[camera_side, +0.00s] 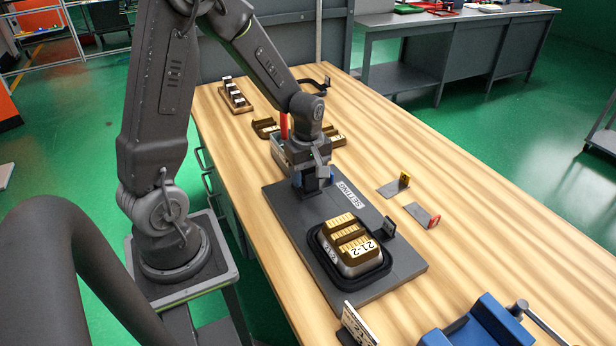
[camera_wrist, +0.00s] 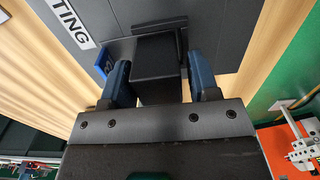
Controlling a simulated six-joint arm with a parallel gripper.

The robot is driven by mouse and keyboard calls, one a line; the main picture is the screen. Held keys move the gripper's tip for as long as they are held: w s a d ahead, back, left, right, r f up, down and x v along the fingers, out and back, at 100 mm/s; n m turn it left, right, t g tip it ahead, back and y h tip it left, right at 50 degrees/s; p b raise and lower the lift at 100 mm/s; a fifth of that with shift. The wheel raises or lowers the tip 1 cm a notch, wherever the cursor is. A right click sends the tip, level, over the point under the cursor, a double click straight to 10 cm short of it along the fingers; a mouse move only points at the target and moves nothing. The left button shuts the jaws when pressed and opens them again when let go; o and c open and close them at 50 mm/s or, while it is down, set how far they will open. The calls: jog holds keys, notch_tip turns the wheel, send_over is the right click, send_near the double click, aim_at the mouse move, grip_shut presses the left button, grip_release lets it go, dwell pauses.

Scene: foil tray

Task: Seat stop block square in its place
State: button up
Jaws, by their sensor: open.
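In the wrist view, a dark block (camera_wrist: 157,58), which looks like the stop block, stands on the dark setting plate (camera_wrist: 222,25). It is between the blue fingers of my gripper (camera_wrist: 160,88). The fingers are open on either side of it; whether either touches it is unclear. A dark raised edge (camera_wrist: 160,24) runs along the block's far side; I cannot tell whether they touch. In the side view my gripper (camera_side: 312,186) is low over the far part of the plate (camera_side: 400,268) and hides most of the block.
A metal tray with gold blocks, marked 21-2 (camera_side: 362,248), sits in a black holder on the plate. A small dark upright (camera_side: 389,227) stands beside it. A blue fixture (camera_side: 480,325) is in front.

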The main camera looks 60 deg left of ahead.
jog(key=shift+r, duration=1.45)
jog(key=shift+o, duration=0.2)
jog(key=o, duration=0.5)
jog(key=shift+r, duration=2)
